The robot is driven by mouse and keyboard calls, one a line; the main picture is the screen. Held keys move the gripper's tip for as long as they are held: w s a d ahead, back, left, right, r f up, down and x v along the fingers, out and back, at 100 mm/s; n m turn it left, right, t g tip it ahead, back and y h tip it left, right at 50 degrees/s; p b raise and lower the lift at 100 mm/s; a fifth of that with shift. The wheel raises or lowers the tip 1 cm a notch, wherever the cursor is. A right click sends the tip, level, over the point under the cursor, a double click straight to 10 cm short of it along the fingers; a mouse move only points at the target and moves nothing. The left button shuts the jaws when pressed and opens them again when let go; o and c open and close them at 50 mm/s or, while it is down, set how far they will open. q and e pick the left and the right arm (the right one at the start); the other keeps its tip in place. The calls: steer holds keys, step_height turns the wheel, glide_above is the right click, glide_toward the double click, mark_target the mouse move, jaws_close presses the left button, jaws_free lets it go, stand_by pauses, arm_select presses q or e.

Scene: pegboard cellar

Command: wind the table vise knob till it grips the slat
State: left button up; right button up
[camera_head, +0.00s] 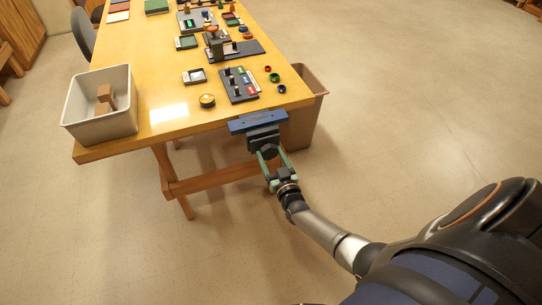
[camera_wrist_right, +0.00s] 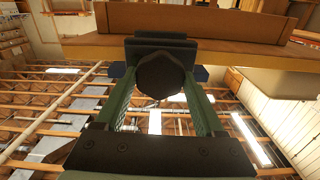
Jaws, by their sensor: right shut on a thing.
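The table vise (camera_head: 264,138) is a dark grey block at the near edge of the wooden table, with a blue bar (camera_head: 258,121) along its top. Its dark, faceted knob (camera_head: 270,150) faces my right arm. It also shows in the right wrist view, where the knob (camera_wrist_right: 161,76) sits between two green fingers. My right gripper (camera_head: 268,156) is shut on the knob, one finger on each side. I cannot tell whether the blue bar is the slat or part of the vise, and any gap at the jaws is hidden. My left gripper is not in view.
A grey bin (camera_head: 101,126) with brown blocks stands at the table's left corner. A brown bin (camera_head: 303,132) stands on the floor just behind the vise. Small trays and parts lie on the table (camera_head: 150,60). The floor to the right is clear.

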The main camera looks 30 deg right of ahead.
steer(key=c, duration=0.4)
